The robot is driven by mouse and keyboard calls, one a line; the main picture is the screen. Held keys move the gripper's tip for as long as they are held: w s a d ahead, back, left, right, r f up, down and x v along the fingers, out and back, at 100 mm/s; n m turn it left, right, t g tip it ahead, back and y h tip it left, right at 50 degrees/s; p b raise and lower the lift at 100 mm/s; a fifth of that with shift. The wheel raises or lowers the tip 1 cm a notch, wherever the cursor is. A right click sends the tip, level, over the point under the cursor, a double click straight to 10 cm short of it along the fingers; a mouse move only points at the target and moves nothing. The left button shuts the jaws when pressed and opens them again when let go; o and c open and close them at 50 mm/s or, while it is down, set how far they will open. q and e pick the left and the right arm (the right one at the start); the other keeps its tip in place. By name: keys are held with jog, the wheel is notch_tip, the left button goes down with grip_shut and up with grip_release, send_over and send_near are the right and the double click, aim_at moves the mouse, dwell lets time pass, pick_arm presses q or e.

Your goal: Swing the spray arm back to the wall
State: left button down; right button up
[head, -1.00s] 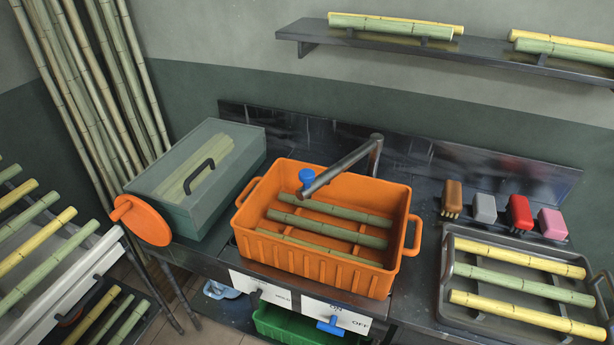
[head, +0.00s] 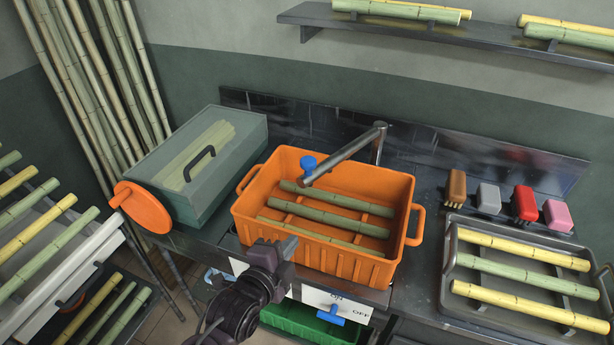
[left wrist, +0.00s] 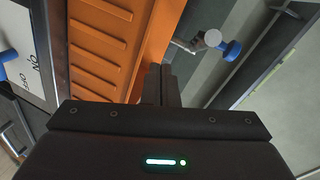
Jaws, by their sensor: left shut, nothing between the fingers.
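The grey metal spray arm (head: 345,158) slants out from its upright post (head: 378,146) at the back wall, over the orange crate (head: 330,262). A blue knob (head: 308,163) sits near its free end. My left gripper (head: 290,246) is shut and empty, in front of the crate's near left part and apart from the spray arm. In the left wrist view, my shut fingers (left wrist: 160,86) point past the orange crate wall (left wrist: 165,40). The blue knob (left wrist: 231,50) and the spray arm's end (left wrist: 211,38) show ahead to the right. My right gripper is out of view.
Several green cane pieces (head: 335,212) lie in the crate. A grey-green box with an orange wheel (head: 142,207) stands left. Brushes (head: 524,204) and a cane tray (head: 449,270) are right. A blue valve handle (head: 330,321) is below the crate.

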aim_at(306, 177)
pick_arm(q)
notch_tip(306, 177, up, 11)
jog(key=s+m+t+h, duration=0.1)
jog(key=s+m+t, duration=0.1)
jog(key=p+x, duration=0.1)
jog(key=x, duration=0.3)
jog(key=a+p+x, duration=0.1)
jog(key=p+x, duration=0.1)
jog(key=x, duration=0.3)
jog(key=a+p+x, duration=0.1)
jog(key=x, duration=0.3)
jog(key=shift+w+f+p, duration=0.3)
jog(key=shift+w+f, duration=0.05)
jog(key=shift+w, duration=0.2)
jog(key=shift+m, duration=0.3)
